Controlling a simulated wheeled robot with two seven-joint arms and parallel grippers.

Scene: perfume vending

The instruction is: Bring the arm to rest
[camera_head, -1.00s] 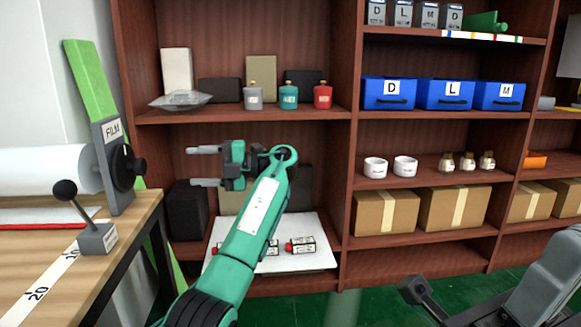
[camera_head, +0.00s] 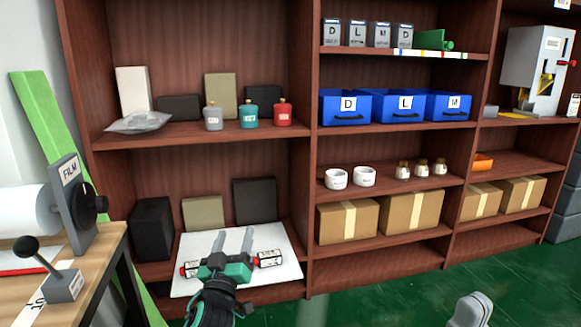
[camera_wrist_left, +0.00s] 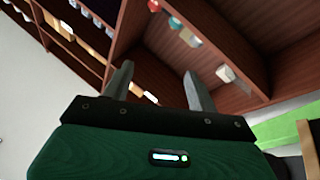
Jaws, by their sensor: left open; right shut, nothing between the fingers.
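My left gripper (camera_head: 233,240) is low in front of the shelf in the head view, over the white board (camera_head: 283,240) as seen from there. Its two fingers stand apart with nothing between them. The fingers also show apart and empty in the left wrist view (camera_wrist_left: 157,82), with the shelving beyond them tilted. A red-capped labelled item (camera_head: 268,259) lies on the board to the right of the gripper, and a similar one (camera_head: 190,269) lies to the left, partly hidden. My right gripper is out of view; only a grey part of my right arm shows at the bottom edge.
Grey, teal and red bottles (camera_head: 282,112) stand on the shelf above. Blue drawers (camera_head: 405,105), white rolls (camera_head: 364,176) and cardboard boxes (camera_head: 347,222) fill the shelves at right. A wooden table (camera_head: 96,262) with a film roll is at left. The green floor at right is clear.

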